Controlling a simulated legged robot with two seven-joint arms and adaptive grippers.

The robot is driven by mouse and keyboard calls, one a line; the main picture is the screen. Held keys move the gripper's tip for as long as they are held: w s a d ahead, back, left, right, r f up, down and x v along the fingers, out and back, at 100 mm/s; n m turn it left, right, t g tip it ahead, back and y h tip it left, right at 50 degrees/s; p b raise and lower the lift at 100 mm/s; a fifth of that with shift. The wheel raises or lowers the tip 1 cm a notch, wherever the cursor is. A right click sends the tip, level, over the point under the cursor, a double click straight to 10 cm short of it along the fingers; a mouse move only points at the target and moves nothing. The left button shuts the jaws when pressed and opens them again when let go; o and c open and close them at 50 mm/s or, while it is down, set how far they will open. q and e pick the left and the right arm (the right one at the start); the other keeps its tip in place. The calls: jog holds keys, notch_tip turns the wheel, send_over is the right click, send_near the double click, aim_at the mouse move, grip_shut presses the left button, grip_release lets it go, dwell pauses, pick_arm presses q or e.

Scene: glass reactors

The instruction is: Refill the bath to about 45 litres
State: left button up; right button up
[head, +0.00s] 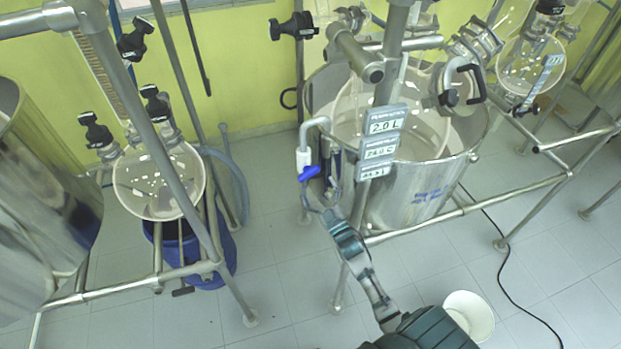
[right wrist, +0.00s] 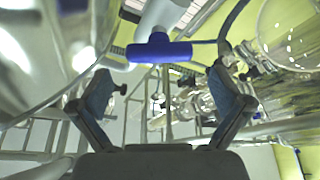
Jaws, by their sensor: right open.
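The bath is a round steel tub (head: 415,198) with a glass vessel (head: 408,125) hanging in it. Signs on the frame in front include a display (head: 384,127) reading 2.0 L; the lower displays read about 24 but are hard to make out. A white tap pipe (head: 314,126) at the tub's left bears a blue valve handle (head: 309,173). In the right wrist view the blue handle (right wrist: 158,51) lies crosswise just beyond the fingertips. My right gripper (head: 322,195) is open and empty just below the handle; its spread fingers also show in the right wrist view (right wrist: 163,88).
A white bucket (head: 470,315) stands on the floor beside a black cable (head: 507,290). Another glass flask (head: 158,183) hangs over a blue container (head: 187,255) at left.

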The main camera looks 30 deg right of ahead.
aim_at(311, 177)
jog(key=x, duration=0.6)
jog(key=shift+p, duration=0.3)
jog(key=c, duration=0.9)
